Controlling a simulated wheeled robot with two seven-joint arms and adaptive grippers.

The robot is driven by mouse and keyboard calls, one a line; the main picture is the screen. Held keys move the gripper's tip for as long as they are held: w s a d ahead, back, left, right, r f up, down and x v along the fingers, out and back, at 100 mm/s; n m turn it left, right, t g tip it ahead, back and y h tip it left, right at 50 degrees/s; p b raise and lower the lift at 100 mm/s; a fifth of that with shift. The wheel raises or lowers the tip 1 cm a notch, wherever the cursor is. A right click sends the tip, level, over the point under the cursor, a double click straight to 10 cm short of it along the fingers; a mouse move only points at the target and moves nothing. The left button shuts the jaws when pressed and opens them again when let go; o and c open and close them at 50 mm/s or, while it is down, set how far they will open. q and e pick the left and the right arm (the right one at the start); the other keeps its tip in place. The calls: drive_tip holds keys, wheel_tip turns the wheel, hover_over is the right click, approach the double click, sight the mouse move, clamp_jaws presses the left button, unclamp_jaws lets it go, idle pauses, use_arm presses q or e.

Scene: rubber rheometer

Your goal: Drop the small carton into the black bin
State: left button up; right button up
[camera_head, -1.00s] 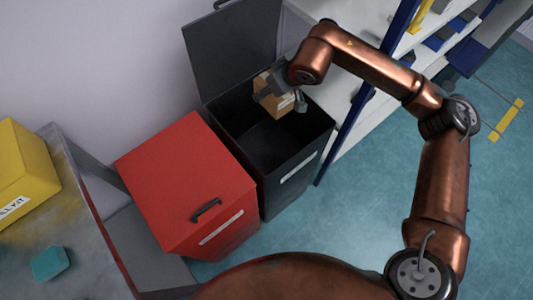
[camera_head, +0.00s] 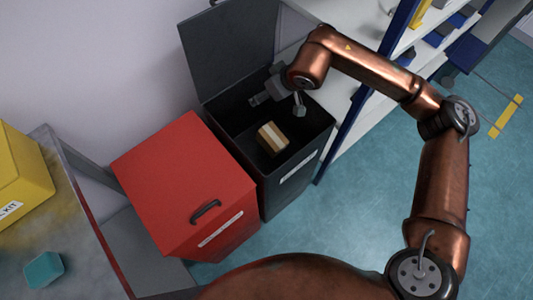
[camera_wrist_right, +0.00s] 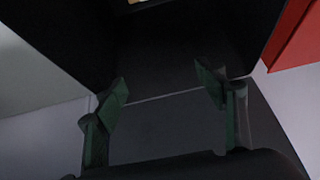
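The small carton (camera_head: 272,138), brown with a pale strip, is inside the opening of the black bin (camera_head: 304,157), tilted and apart from the gripper. I cannot tell whether it touches the bin's bottom. The bin's lid (camera_head: 232,48) stands open against the wall. My right gripper (camera_head: 279,103) is over the bin's back part, its fingers spread and empty. In the right wrist view the two fingertips (camera_wrist_right: 164,88) are wide apart with nothing between them. A sliver of the carton (camera_wrist_right: 136,2) shows at that view's top edge. My left gripper is not in view.
A red bin (camera_head: 184,180) with a closed lid stands directly left of the black bin. White shelves with blue posts (camera_head: 362,110) are close on the right. A table (camera_head: 88,253) at the left holds a yellow box (camera_head: 22,175) and a teal block (camera_head: 44,269).

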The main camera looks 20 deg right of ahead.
drive_tip(key=shift+o, duration=0.5)
drive_tip(key=shift+f, duration=0.15)
drive_tip(key=v, duration=1.2)
